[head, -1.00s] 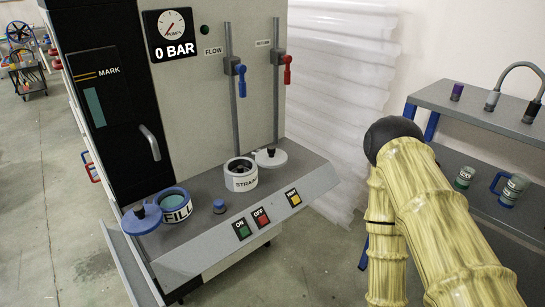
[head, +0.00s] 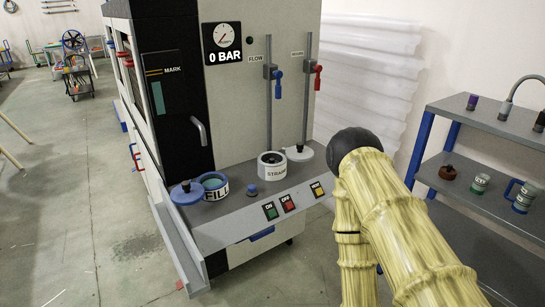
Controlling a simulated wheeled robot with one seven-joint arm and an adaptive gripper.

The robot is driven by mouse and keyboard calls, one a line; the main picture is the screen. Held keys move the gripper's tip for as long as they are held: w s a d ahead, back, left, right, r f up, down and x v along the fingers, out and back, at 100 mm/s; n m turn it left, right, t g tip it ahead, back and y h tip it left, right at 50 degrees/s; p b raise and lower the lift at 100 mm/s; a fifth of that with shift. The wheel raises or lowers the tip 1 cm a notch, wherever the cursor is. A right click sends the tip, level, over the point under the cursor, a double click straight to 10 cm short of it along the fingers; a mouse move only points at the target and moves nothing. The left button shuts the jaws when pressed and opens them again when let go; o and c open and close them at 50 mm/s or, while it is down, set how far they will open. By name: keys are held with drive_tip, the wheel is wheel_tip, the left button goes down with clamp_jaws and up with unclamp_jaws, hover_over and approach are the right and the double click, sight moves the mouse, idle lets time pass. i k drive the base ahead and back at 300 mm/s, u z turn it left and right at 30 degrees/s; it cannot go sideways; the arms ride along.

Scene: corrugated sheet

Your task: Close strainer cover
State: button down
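The strainer (head: 272,168) is a short white cup labelled "STRAIN..." on the grey ledge of the machine, with its top uncovered and something dark inside. Its cover (head: 305,154), a white disc with a black knob, sits beside it to the right and slightly behind. I cannot tell whether a hinge joins them. My arm rises at the right of the head view with a black elbow joint, then runs down past the bottom edge. My gripper is out of view.
The blue-rimmed fill cup (head: 215,189) stands open on the ledge, its blue lid (head: 186,197) to the left. Green, red and yellow buttons line the front. Blue (head: 278,90) and red (head: 318,70) valve handles hang above.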

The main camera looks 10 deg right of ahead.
sight(299, 152)
drive_tip(key=u, duration=0.3)
drive_tip(key=k, duration=0.7)
drive_tip(key=z, duration=0.45)
drive_tip(key=i, duration=0.6)
drive_tip(key=z, duration=0.6)
drive_tip(key=i, duration=0.7)
drive_tip(key=u, duration=0.25)
